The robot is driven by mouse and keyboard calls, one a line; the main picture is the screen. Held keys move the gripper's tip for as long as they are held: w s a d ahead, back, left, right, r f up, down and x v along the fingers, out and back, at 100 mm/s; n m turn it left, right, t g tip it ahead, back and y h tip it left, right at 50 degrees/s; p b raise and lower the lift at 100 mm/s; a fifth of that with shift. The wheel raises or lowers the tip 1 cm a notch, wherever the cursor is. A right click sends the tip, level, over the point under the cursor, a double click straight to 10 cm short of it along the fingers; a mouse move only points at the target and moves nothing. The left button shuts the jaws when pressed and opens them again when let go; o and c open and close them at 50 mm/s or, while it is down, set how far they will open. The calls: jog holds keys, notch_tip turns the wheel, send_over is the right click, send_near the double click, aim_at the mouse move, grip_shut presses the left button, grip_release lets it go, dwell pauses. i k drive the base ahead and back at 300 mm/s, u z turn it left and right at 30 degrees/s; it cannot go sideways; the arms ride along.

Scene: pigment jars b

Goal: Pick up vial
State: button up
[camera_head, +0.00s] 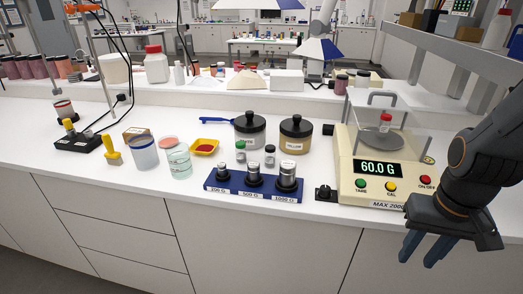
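Several small clear vials are in view. A red-capped vial (384,124) stands upright on the round pan of the balance (372,192), whose display reads 60.0 G. A green-capped vial (241,152) and a dark-capped vial (270,155) stand side by side on the bench behind the blue weight rack. The picture does not tell which vial the task means. My gripper (424,248) is at the lower right, in front of the bench edge, with its blue fingers pointing down. The fingers are apart with nothing between them, and no vial is near them.
The blue weight rack (255,192) holds three metal weights. Behind the vials stand two black-lidded jars, one the yellow jar (295,135). A yellow tray (204,147) and glass beakers (180,163) stand left. Clear panels rise around the balance pan. The bench front at left is clear.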

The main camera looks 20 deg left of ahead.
aim_at(240, 149)
jog(key=z, duration=1.4)
jog(key=k, duration=0.9)
jog(key=u, duration=1.5)
